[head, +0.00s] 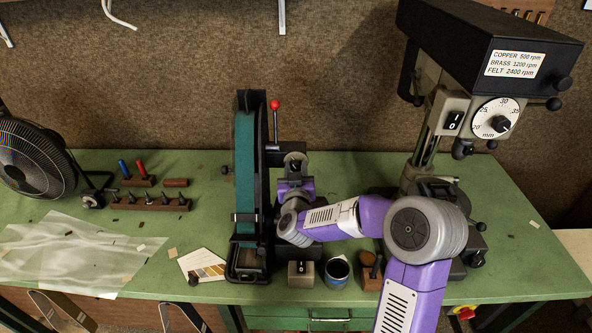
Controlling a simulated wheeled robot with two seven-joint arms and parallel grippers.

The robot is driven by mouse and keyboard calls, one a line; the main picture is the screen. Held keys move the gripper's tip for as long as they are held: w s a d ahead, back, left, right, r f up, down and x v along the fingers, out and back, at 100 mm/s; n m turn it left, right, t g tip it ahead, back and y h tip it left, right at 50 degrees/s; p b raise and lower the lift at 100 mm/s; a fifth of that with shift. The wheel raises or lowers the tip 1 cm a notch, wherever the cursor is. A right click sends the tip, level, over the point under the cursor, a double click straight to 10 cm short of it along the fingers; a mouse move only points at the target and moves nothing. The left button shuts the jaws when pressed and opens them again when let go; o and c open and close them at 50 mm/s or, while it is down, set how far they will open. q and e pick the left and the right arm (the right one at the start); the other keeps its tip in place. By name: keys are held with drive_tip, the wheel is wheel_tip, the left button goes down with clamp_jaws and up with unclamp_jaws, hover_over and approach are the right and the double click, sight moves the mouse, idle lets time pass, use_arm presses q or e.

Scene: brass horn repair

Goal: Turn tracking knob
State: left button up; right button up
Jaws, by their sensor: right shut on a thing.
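The belt sander (246,180) stands upright near the middle of the green bench, with a teal belt and a red-tipped lever (275,105) at its top. My right arm comes in from the lower right, and its gripper (294,168) is at the sander's right side, level with the upper part of the belt. It is shut on the tracking knob there, which is mostly hidden by the fingers. My left gripper is not in view.
A drill press (485,60) with a speed label and a dial stands at the right. A switch box (301,273) and a dark-filled cup (338,271) sit below my forearm. A fan (35,160), bit rack (150,201) and clear plastic sheet (70,255) are at the left.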

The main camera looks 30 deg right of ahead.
drive_tip(key=shift+n, duration=3)
drive_tip(key=o, duration=1)
drive_tip(key=shift+o, duration=0.2)
drive_tip(key=v, duration=0.7)
drive_tip(key=shift+s+a, duration=0.15)
drive_tip(key=shift+s, duration=0.1)
